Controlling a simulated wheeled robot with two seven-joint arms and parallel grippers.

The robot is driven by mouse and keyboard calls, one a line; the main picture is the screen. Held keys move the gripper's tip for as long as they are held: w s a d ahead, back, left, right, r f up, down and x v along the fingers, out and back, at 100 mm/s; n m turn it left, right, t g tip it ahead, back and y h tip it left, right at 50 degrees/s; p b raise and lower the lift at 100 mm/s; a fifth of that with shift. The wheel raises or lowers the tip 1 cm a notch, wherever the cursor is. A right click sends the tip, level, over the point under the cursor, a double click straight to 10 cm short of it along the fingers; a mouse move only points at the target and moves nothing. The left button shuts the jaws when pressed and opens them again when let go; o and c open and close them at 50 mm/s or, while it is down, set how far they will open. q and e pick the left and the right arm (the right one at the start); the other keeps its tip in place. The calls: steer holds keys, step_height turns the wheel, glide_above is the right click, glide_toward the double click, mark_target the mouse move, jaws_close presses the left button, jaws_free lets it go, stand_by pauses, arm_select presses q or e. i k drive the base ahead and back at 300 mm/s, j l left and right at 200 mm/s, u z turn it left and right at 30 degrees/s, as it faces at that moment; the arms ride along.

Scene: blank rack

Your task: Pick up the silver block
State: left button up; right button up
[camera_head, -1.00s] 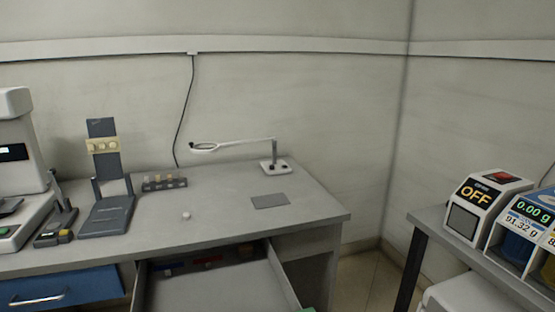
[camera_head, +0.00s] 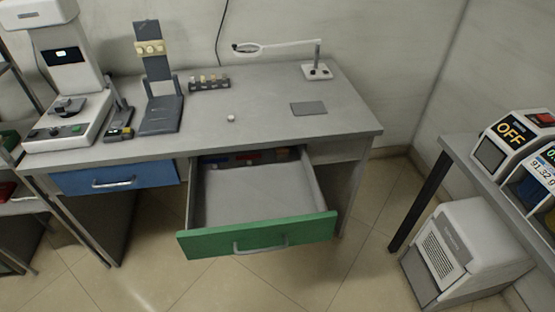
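A small pale silvery piece (camera_head: 231,118) lies alone on the grey desk top (camera_head: 265,120). It may be the silver block, but it is too small to tell its exact shape. Behind it and to its left stands a dark rack (camera_head: 209,86) holding several small upright pieces of light and tan colour. Neither of my grippers is in view.
The green-fronted drawer (camera_head: 258,237) is pulled out below the desk; the blue drawer (camera_head: 116,177) is shut. A dark stand (camera_head: 160,112), a white instrument (camera_head: 65,125), a grey plate (camera_head: 309,108) and a magnifier lamp (camera_head: 316,71) stand on the desk. A side table (camera_head: 470,165) is at right.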

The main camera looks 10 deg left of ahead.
mark_target(65, 102)
steer(key=u, duration=1.6)
steer(key=i+j+z, duration=0.1)
steer(key=j, duration=0.25)
steer(key=i+j, duration=0.25)
steer(key=j+z, duration=0.05)
steer(key=j, duration=0.05)
